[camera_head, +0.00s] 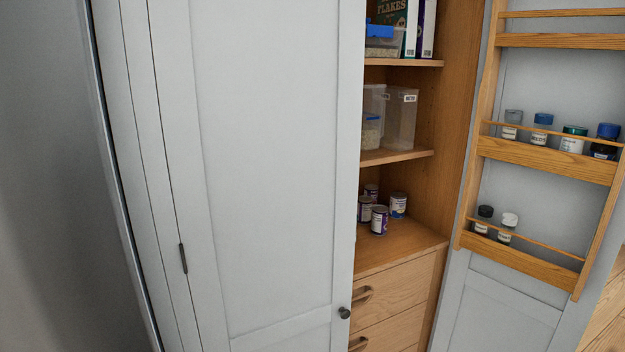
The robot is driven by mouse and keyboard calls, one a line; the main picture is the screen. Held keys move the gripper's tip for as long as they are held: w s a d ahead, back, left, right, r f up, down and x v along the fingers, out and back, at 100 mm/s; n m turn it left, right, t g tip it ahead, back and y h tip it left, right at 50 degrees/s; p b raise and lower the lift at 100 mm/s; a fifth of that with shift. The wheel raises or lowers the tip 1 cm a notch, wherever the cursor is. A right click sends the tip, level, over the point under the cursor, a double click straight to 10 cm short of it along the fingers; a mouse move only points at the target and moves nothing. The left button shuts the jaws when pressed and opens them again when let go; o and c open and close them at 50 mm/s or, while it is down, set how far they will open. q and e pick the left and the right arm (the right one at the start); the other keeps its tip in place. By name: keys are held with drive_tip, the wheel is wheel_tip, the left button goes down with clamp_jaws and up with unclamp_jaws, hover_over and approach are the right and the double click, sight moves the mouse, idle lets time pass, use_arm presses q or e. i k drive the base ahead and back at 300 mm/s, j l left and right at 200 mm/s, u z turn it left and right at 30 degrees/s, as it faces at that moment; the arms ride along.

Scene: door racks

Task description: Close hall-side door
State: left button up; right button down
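A tall wooden cupboard with two pale grey doors fills the view. The left door (265,170) covers the left part of the cupboard and looks shut or nearly so; I cannot tell if it is fully flush. It has a dark round knob (344,312) low on its right edge and a dark hinge (182,258) on its left. The right door (505,295) stands wide open, its inner face with wooden racks (545,160) turned to me. Nothing in view marks which door is the hall-side one. Neither of my grippers shows.
The rack shelves hold several small jars (572,138). Wooden floor (608,310) shows at the lower right.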

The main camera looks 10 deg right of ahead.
sight(564, 60)
drive_tip(key=l, duration=0.7)
drive_tip(key=l+u, duration=0.2)
drive_tip(key=l, duration=0.55)
drive_tip(key=l+u, duration=0.2)
drive_tip(key=l, duration=0.5)
drive_tip(key=k+l+u, duration=0.1)
drive_tip(key=l+u, duration=0.15)
drive_tip(key=l, duration=0.5)
drive_tip(key=l+u, duration=0.15)
drive_tip(key=l, duration=0.4)
drive_tip(key=l+u, duration=0.15)
drive_tip(key=l, duration=0.35)
drive_tip(key=k+l+u, duration=0.15)
drive_tip(key=l, duration=0.35)
drive_tip(key=k+l+u, duration=0.15)
drive_tip(key=l, duration=0.4)
drive_tip(key=l+u, duration=0.2)
drive_tip(key=l, duration=0.75)
drive_tip(key=l+u, duration=0.2)
drive_tip(key=l, duration=0.8)
